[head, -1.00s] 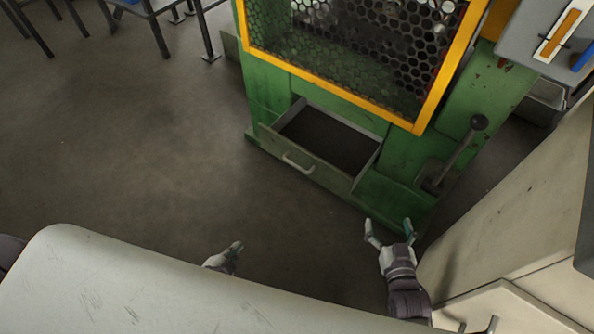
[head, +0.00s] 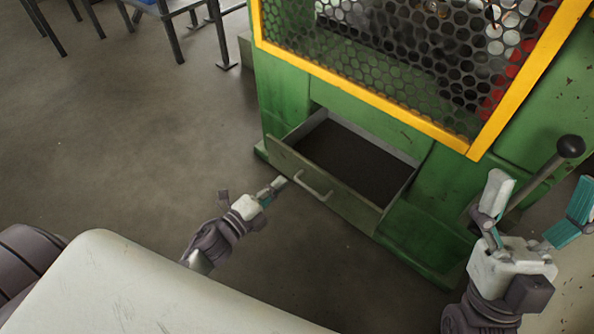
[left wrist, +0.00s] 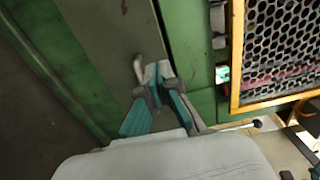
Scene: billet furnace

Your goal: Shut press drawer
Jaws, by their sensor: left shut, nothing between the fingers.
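The press drawer (head: 318,189) stands pulled out of the green press, with its dark inside showing. Its front is worn grey-green and carries a pale bar handle (head: 313,187). My left gripper (head: 279,183) is shut and empty, its tips close to the drawer front, just left of the handle in the head view. In the left wrist view the shut fingers (left wrist: 159,70) lie beside the handle (left wrist: 138,69). I cannot tell whether they touch the drawer. My right gripper (head: 537,207) is open and empty at the right, near the press lever.
The green press (head: 285,100) has a yellow-framed mesh guard (head: 400,75) above the drawer. A black-knobbed lever (head: 570,147) sticks out at the right. Metal table legs (head: 222,45) stand at the back left. The floor left of the press is clear.

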